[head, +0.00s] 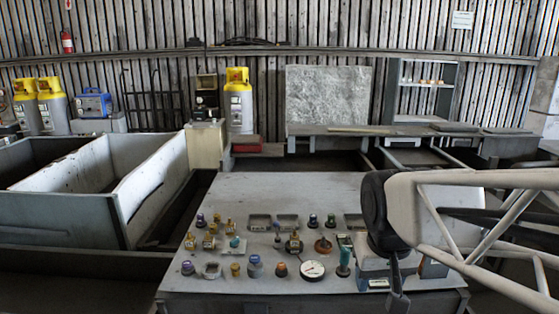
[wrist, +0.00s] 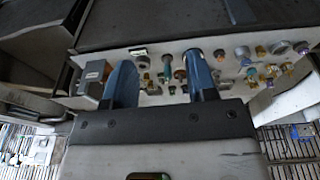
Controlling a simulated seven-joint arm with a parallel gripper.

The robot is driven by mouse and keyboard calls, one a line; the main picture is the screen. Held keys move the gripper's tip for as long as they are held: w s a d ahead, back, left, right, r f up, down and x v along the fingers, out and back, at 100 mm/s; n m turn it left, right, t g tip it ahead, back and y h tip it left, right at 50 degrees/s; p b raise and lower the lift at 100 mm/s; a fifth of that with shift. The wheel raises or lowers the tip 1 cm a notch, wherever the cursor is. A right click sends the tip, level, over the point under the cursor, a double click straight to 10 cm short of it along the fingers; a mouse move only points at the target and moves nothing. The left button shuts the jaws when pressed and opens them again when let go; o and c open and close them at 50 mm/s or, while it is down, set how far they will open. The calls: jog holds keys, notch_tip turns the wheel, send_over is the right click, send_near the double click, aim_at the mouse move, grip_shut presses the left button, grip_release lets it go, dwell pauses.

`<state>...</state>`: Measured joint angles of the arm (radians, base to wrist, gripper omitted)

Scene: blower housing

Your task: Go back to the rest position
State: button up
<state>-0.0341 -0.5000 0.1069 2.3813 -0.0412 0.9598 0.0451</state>
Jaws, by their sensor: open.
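My gripper (wrist: 162,75) shows in the wrist view with its two blue-grey fingers spread apart and nothing between them that it holds. The table (head: 290,193) carries several small fittings below and beyond the fingers. In the head view my arm reaches in from the right, and its dark wrist hangs over the table's right side. The fingertips are hard to make out there, and the arm hides part of the table's right edge. No marker of a rest position shows.
Yellow fittings (head: 209,241) stand further left. A large grey bin (head: 122,215) is left of the table. The table's back strip is clear.

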jog(key=s+d+f, duration=0.1)
jog(key=s+f, duration=0.2)
jog(key=s, duration=0.5)
jog(key=shift+s, duration=0.15)
dwell(0.9)
